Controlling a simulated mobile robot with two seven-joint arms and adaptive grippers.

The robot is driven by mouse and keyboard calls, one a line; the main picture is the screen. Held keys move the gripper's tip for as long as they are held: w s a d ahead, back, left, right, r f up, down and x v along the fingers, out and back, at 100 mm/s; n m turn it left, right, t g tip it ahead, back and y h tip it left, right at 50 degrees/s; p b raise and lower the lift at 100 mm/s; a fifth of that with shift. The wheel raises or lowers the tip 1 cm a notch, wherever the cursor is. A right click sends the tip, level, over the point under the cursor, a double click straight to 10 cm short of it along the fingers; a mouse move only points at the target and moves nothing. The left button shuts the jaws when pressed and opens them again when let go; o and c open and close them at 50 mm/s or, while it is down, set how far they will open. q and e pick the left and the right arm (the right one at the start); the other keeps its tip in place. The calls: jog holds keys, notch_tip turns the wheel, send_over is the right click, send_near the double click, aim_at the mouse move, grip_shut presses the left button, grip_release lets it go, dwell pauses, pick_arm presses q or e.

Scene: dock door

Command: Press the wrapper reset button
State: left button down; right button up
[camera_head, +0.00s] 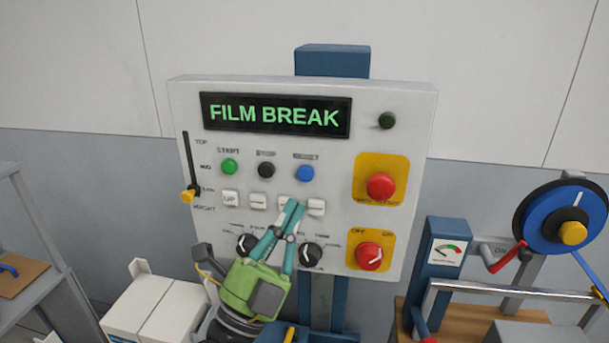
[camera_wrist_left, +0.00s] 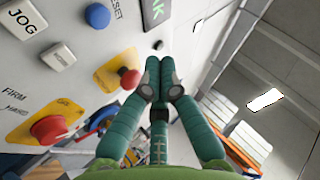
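The blue reset button (camera_head: 305,173) sits on the upright light control panel (camera_head: 330,240), under its label and right of the black stop button (camera_head: 266,170). It also shows near the top left of the left wrist view (camera_wrist_left: 98,15). My left gripper (camera_head: 293,208) is below the blue button in the head view, its teal fingers pointing up and covering part of the row of white keys. In the left wrist view the fingertips (camera_wrist_left: 159,68) are together with nothing between them, and apart from the blue button. My right gripper is not in view.
The display (camera_head: 276,116) reads FILM BREAK in green. A green start button (camera_head: 229,167), a red mushroom button (camera_head: 380,186) and a red rotary switch (camera_head: 369,256) are on the same panel. A blue film reel (camera_head: 535,218) stands at the right, white boxes at lower left.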

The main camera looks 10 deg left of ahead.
pick_arm(q)
jog(key=shift+w+b, duration=0.65)
jog(key=shift+w, duration=2.95)
jog(key=shift+w, duration=0.15)
jog(key=shift+w, duration=0.3)
jog(key=shift+w, duration=0.45)
jog(key=shift+s, duration=0.9)
jog(key=shift+s, duration=0.1)
jog(key=shift+s+p, duration=0.65)
jog(key=shift+s, duration=1.75)
